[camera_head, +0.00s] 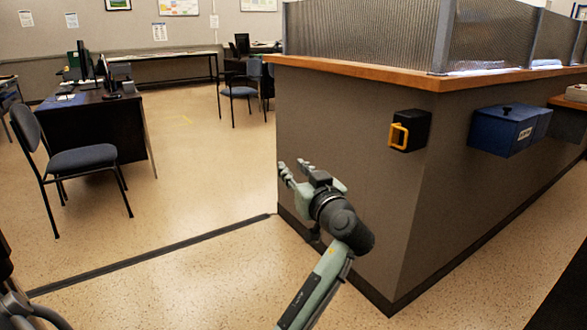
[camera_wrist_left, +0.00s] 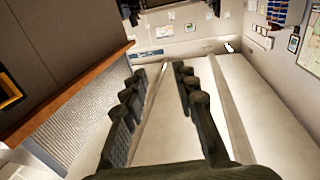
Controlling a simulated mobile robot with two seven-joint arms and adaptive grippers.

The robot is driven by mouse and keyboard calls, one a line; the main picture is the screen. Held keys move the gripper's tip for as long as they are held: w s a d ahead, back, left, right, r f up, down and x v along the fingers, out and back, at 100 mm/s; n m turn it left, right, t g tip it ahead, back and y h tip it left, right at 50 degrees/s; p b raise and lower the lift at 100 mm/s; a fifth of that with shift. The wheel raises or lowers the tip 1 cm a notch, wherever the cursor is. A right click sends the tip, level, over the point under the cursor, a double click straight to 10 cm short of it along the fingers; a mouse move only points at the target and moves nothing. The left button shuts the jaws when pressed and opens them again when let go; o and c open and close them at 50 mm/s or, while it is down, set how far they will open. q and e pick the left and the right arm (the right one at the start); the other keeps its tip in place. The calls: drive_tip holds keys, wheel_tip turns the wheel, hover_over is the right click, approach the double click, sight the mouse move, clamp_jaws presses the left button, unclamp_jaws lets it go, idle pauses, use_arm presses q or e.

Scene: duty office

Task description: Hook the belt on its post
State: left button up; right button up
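A black wall-mounted box with a yellow-orange loop on its front (camera_head: 399,135) is fixed to the grey counter wall, in the head view right of centre. I take the loop for the belt's end; no belt strap is seen drawn out. Part of the box and loop shows at the left edge of the left wrist view (camera_wrist_left: 10,91). No post is clearly seen. My left gripper (camera_head: 295,167) is open and empty, below and left of the box, clear of it. Its fingers show apart in the left wrist view (camera_wrist_left: 160,75). My right gripper is not in view.
The counter (camera_head: 345,150) has a wooden top (camera_head: 370,71) with mesh panels above it. A blue box (camera_head: 500,130) is mounted right of the black box. A chair (camera_head: 80,158) and a desk stand at the left. The speckled floor (camera_head: 215,180) between is clear.

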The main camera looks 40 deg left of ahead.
use_arm(q)
drive_tip(key=shift+c, duration=0.3)
clamp_jaws()
drive_tip(key=c, duration=0.5)
unclamp_jaws()
drive_tip(key=o, duration=0.6)
drive_tip(key=shift+c, duration=0.2)
drive_tip(key=v, duration=0.7)
drive_tip(key=shift+s+d, duration=0.15)
drive_tip(key=shift+d, duration=0.05)
